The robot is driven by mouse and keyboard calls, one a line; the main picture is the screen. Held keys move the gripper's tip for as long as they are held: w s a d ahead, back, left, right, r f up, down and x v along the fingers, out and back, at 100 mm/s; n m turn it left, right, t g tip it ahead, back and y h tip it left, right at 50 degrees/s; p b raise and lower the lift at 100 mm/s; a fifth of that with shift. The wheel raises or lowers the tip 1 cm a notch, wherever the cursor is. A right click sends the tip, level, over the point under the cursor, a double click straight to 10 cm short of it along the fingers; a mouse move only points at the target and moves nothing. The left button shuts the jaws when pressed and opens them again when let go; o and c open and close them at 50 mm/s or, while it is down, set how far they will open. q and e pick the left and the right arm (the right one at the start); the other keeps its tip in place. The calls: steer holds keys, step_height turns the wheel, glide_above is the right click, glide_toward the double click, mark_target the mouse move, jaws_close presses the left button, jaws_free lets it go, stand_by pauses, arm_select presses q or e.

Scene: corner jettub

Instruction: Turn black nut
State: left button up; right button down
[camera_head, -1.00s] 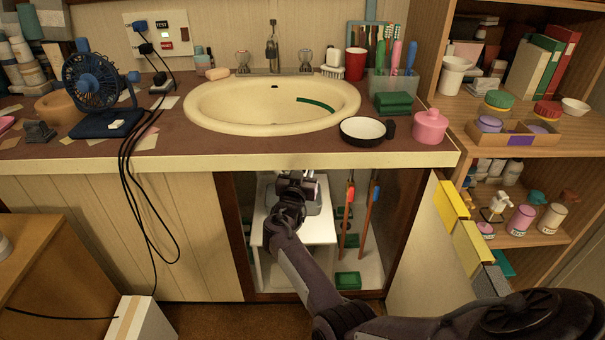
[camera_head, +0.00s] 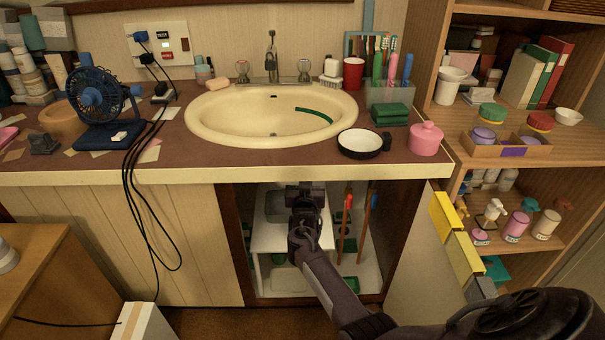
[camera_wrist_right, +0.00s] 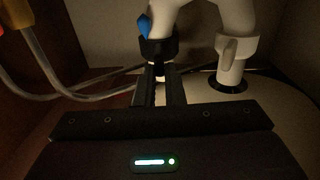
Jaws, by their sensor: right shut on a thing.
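The black nut (camera_wrist_right: 158,49) sits on the white drain pipe (camera_wrist_right: 176,18) in the right wrist view. A blue tab (camera_wrist_right: 144,27) shows at its upper left. My right gripper (camera_wrist_right: 159,75) is shut on the black nut from below in that picture, with its two dark fingers pointing at it. In the head view my right gripper (camera_head: 305,192) is inside the open cabinet under the sink (camera_head: 271,115), and the nut is hidden there. My left gripper is not in view.
A second white pipe (camera_wrist_right: 231,62) with a collar stands right of the nut. Grey hoses (camera_wrist_right: 60,84) run at the left. The cabinet holds a white stand (camera_head: 265,235) and red and blue poles (camera_head: 367,220). The open door (camera_head: 420,240) is at the right.

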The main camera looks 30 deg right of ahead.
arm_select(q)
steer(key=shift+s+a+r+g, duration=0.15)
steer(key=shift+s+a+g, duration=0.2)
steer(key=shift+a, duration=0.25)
arm_select(e)
steer(key=shift+s+d+n+t+y, duration=0.2)
steer(key=shift+d+n+t+y, duration=0.35)
steer(key=shift+n+y, duration=0.6)
steer(key=shift+s+d+n+t+y, duration=0.25)
steer(key=shift+d+n+t+y, duration=0.35)
steer(key=shift+y, duration=1)
steer(key=shift+s+d+n+t+y, duration=0.2)
steer(key=shift+d+n+t+y, duration=0.25)
steer(key=shift+n+y, duration=0.75)
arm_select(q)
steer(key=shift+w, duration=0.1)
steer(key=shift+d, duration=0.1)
arm_select(e)
steer(key=c, duration=1.5)
jaws_free()
steer(key=shift+d, duration=0.1)
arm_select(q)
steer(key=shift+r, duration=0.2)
arm_select(e)
steer(key=shift+m, duration=0.25)
